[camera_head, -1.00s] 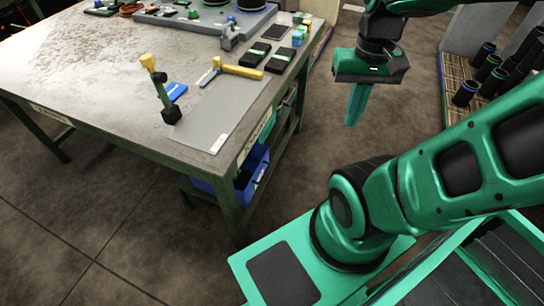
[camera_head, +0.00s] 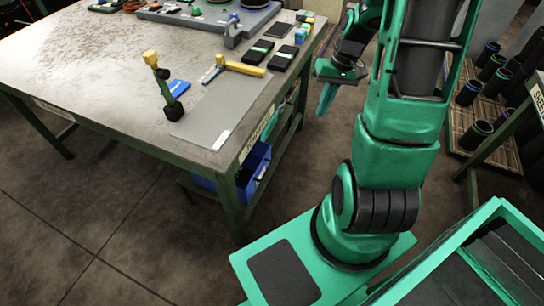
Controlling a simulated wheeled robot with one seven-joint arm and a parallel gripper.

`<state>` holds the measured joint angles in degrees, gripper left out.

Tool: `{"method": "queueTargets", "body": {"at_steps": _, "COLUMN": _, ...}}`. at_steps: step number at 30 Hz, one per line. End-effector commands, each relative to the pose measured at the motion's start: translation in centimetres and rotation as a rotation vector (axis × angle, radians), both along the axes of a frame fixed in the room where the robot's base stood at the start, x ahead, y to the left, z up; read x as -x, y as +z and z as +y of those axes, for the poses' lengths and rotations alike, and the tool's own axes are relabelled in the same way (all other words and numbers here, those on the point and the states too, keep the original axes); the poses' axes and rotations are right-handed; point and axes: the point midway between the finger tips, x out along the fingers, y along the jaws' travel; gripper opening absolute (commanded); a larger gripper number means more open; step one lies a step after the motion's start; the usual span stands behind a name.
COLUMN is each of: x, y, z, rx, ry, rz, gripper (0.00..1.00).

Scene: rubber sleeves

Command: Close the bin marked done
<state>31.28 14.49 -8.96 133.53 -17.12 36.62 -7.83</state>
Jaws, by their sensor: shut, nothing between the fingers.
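A blue bin (camera_head: 256,160) sits under the near right side of the workbench, partly hidden by the bench leg and top. I cannot read a "done" mark on it, nor tell whether it has a lid. A pale label (camera_head: 262,135) is on the bench's right edge above it, with lettering too small to read. My gripper (camera_head: 325,102) is shut and empty, pointing down over the floor to the right of the bench, apart from the bin. My arm hides part of the floor behind it.
The workbench (camera_head: 110,90) holds a yellow-handled hammer (camera_head: 240,68), a grey mat (camera_head: 205,125), a blue block (camera_head: 178,88) and black boxes (camera_head: 283,58). Dark tubes (camera_head: 468,93) stand on a slatted base at right, near another bench edge (camera_head: 520,117). Floor left of my base is clear.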

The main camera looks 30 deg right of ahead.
Motion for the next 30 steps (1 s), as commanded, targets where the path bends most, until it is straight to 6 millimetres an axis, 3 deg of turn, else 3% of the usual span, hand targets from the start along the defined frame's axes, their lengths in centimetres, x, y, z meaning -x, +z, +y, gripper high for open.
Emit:
{"method": "queueTargets", "body": {"at_steps": 1, "x": -0.7, "y": -1.8, "z": -0.4, "rx": -0.029, "ry": -0.004, "rz": -0.003, "gripper": 0.0}}
{"method": "queueTargets", "body": {"at_steps": 6, "x": -3.2, "y": -6.9, "z": -1.3, "rx": -0.116, "ry": -0.011, "rz": -0.053, "gripper": 0.0}}
{"method": "queueTargets", "body": {"at_steps": 15, "x": -6.2, "y": -16.4, "z": -2.0, "rx": -0.286, "ry": -0.079, "rz": -0.168, "gripper": 0.0}}
{"method": "queueTargets", "body": {"at_steps": 30, "x": -8.1, "y": -30.6, "z": -1.5, "rx": -0.547, "ry": -0.353, "rz": -0.422, "gripper": 0.0}}
